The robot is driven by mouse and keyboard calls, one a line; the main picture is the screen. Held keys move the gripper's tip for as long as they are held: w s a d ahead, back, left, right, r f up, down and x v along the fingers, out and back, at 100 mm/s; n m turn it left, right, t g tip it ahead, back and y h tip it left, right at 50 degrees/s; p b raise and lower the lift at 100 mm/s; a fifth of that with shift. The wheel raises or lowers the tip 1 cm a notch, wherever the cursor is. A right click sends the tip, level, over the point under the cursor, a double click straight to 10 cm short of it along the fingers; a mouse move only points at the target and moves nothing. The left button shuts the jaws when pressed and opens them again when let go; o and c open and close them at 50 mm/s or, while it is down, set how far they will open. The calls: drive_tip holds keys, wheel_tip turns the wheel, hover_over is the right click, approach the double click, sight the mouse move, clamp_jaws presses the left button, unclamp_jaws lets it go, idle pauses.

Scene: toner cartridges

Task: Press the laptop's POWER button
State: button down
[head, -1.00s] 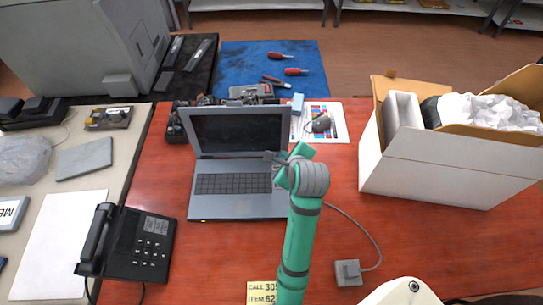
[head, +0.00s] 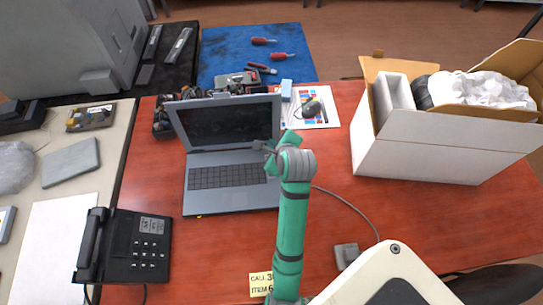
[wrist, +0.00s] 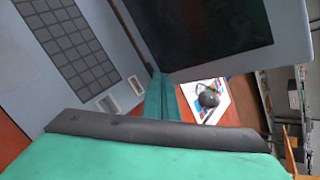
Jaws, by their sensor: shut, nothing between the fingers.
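The open grey laptop (head: 235,203) stands on the red table, its dark screen (head: 228,124) tilted back. Its keyboard (head: 227,177) shows in the head view and at upper left in the wrist view (wrist: 65,40). Two small pale rectangular buttons, one left (wrist: 107,104) and one right (wrist: 136,84), lie beside the keyboard in the wrist view; no label is readable on either. My gripper (head: 263,148) is shut and empty, over the right side of the laptop near the hinge. Its green part (wrist: 160,98) shows close to the right button; I cannot tell whether they touch.
A black phone (head: 137,246) stands at front left. A large white box (head: 430,150) with open flaps stands at right. A mouse (head: 311,108) lies on a printed sheet behind the laptop. A grey cabled block (head: 346,255) lies at front right.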

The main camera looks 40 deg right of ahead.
drive_tip(key=shift+w+f, duration=0.1)
drive_tip(key=shift+f, duration=2.5)
drive_tip(key=shift+w, duration=0.1)
drive_tip(key=shift+s+d+f, duration=0.1)
drive_tip(key=shift+s+d, duration=0.05)
drive_tip(key=shift+s, duration=0.05)
drive_tip(key=shift+a+f, duration=0.2)
drive_tip(key=shift+f, duration=0.1)
drive_tip(key=shift+s+d, duration=0.1)
